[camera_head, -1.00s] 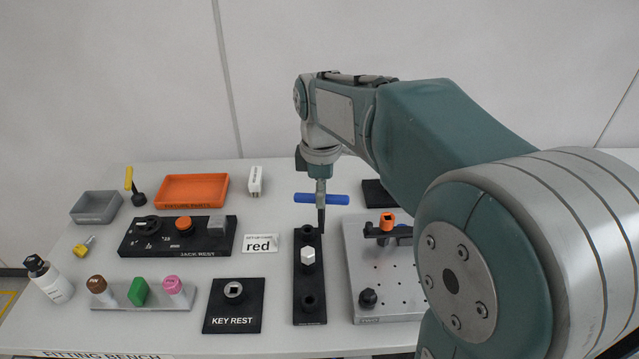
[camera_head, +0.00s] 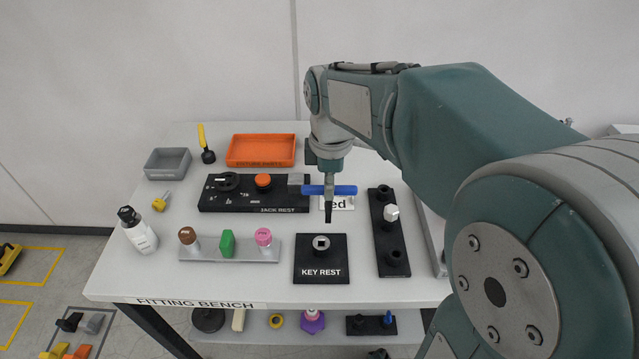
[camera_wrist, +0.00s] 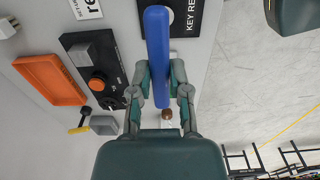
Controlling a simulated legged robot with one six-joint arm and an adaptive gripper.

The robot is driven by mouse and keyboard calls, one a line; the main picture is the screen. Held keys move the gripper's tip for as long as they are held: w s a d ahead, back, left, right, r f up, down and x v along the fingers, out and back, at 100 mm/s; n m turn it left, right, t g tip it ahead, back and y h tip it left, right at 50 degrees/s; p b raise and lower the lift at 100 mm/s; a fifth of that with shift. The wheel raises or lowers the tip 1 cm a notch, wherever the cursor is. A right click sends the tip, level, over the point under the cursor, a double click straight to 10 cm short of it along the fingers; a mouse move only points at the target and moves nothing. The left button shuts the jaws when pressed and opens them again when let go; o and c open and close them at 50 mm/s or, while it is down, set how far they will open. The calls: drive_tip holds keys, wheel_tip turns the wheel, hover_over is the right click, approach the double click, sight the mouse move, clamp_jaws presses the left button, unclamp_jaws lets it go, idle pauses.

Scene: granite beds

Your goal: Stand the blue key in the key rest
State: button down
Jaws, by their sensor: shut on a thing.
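The blue key has a blue crossbar handle (camera_head: 330,190) and a dark shank pointing down. My gripper (camera_head: 328,180) is shut on the blue key and holds it upright above the bench, behind the key rest. The blue handle (camera_wrist: 157,55) also shows in the wrist view, between the two fingers (camera_wrist: 160,85). The key rest (camera_head: 320,272) is a black block with white lettering and a round collar with a square hole (camera_head: 321,243); the hole looks empty. In the wrist view the key rest (camera_wrist: 184,18) is partly hidden behind the handle.
The black jack rest (camera_head: 225,205) stands to the left, with an orange tray (camera_head: 262,150) behind. A grey rack (camera_head: 205,254) with coloured knobs lies left of the key rest. A black strip (camera_head: 391,237) with a white hex piece stands to the right.

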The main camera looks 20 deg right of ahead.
sight(326, 207)
drive_tip(key=shift+d, duration=0.1)
drive_tip(key=a+f, duration=0.2)
drive_tip(key=shift+a+f, duration=0.25)
drive_tip(key=shift+a, duration=0.15)
drive_tip(key=shift+d+f, duration=0.3)
drive_tip(key=shift+f, duration=0.3)
drive_tip(key=shift+d+f, duration=0.3)
drive_tip(key=shift+f, duration=0.25)
drive_tip(key=shift+d+f, duration=0.4)
drive_tip(key=shift+d, duration=0.05)
drive_tip(key=shift+a, duration=0.1)
drive_tip(key=shift+a, duration=0.25)
drive_tip(key=shift+f, duration=2)
